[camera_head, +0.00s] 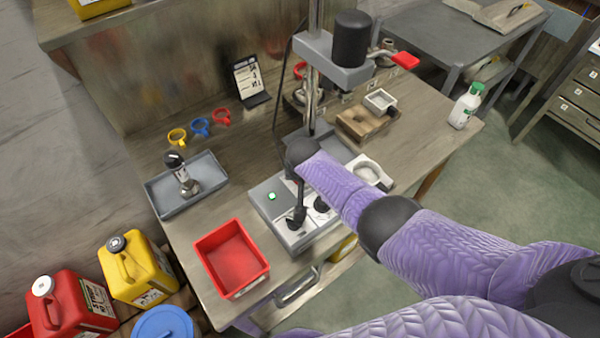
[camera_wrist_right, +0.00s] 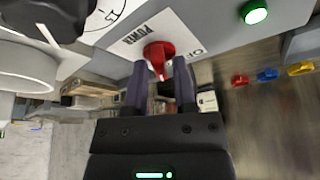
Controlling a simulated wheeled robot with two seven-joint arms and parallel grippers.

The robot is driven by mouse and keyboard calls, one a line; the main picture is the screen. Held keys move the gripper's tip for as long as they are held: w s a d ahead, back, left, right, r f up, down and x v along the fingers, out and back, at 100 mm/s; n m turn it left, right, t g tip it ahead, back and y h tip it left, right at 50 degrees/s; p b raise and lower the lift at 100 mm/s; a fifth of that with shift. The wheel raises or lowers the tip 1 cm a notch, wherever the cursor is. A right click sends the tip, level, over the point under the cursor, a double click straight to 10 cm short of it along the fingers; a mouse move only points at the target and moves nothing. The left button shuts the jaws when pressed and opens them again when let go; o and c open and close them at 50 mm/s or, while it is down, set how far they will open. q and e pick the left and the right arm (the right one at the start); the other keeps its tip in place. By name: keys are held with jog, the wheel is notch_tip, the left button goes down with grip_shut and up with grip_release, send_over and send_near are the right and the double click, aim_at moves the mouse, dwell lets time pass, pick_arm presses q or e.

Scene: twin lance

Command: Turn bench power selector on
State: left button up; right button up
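The power selector is a red knob (camera_wrist_right: 159,54) on a white plate lettered POWER, seen upside down in the right wrist view. Part of another label, which looks like ON or OFF, shows beside it. The knob's handle stands between the two fingertips of my right gripper (camera_wrist_right: 160,80), with narrow gaps seen at both sides. In the head view my right gripper (camera_head: 297,218) points down at the grey control box (camera_head: 265,212) and hides the red knob. A green light (camera_head: 271,196) on the box looks lit; it also shows in the wrist view (camera_wrist_right: 253,12). My left gripper is not in view.
A black dial (camera_head: 321,204) is close beside my right gripper. A drill-press column (camera_head: 313,80) stands behind the box. A red bin (camera_head: 232,257) and a grey tray (camera_head: 188,186) with a tool are to the left. A wooden block (camera_head: 366,125) is behind right.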

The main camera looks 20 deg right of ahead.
jog(key=shift+o, duration=0.8)
pick_arm(q)
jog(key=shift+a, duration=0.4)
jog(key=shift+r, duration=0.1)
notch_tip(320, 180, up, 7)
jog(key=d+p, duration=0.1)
jog(key=p, duration=0.6)
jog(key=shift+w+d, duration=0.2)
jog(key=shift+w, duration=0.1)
pick_arm(e)
jog(key=v, duration=1)
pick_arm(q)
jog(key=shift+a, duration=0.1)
